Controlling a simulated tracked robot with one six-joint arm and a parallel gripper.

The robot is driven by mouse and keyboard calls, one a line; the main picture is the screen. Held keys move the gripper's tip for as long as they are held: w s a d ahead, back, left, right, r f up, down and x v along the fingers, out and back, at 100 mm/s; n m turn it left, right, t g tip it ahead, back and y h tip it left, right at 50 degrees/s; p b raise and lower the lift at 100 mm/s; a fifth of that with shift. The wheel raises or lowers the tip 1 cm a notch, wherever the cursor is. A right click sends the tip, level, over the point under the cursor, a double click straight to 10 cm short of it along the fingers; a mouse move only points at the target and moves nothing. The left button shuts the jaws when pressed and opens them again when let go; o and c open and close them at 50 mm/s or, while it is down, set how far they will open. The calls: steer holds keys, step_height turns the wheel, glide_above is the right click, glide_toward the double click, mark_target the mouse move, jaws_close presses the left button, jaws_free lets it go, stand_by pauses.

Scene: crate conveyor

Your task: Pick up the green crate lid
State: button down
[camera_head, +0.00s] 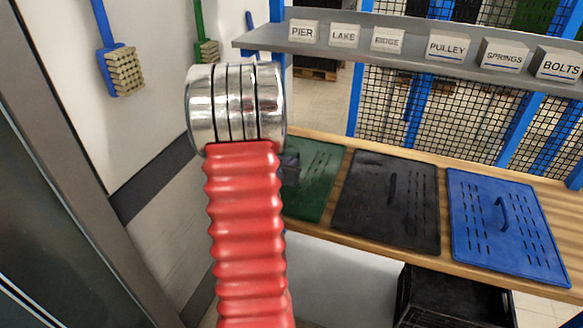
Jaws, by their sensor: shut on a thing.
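The green crate lid (314,178) lies on the wooden bench, partly hidden behind my red arm. It is at the left of a row of lids. My gripper (289,166) shows only as a small dark part at the lid's left side, just past my arm. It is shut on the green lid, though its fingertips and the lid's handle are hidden. The lid looks flat against the bench; I cannot tell any gap under it.
A black lid (375,225) and a blue lid (490,262) lie to the right on the wooden bench (430,262). A grey shelf (400,48) with labelled blocks runs above. A black crate (455,300) stands below. Brushes (125,75) hang on the left wall.

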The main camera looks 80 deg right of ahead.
steer(key=shift+r, duration=0.15)
step_height(320, 180, up, 10)
stand_by(0.5)
